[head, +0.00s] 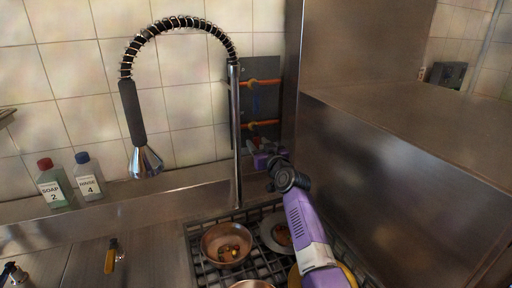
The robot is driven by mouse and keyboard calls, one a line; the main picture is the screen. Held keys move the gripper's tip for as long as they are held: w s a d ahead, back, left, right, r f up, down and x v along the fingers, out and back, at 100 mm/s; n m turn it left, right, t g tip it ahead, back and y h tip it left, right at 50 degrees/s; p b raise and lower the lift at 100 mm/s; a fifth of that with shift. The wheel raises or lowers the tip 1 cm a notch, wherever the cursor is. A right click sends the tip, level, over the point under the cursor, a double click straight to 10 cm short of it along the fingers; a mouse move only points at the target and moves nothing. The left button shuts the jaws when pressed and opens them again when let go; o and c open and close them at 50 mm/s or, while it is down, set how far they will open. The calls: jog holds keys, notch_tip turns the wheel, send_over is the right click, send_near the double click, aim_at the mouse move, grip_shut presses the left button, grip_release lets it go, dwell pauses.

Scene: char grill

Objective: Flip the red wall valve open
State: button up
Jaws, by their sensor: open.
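A dark panel (262,67) is on the tiled wall behind the tall tap. Two orange-red pipe runs cross it, an upper one (265,82) and a lower one (267,123). A small red fitting (251,126) shows at the left part of the lower run; I take it to be the red valve, but its handle's angle is too small to tell. A blue part (256,104) sits between the runs. My gripper (260,149) is open, just below the lower run. Whether it touches the valve cannot be told. My arm reaches up from the lower right.
The tall spring tap (235,140) stands just left of the panel. A steel partition (298,60) and a steel box (400,165) close off the right. A soap bottle (54,184) and another bottle (89,178) stand left. A copper pan (205,249) sits on the rack.

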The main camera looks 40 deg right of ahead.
jog(key=shift+b+x, duration=0.4)
jog(key=shift+x, duration=0.6)
jog(key=shift+c, duration=0.4)
grip_shut()
dwell(0.5)
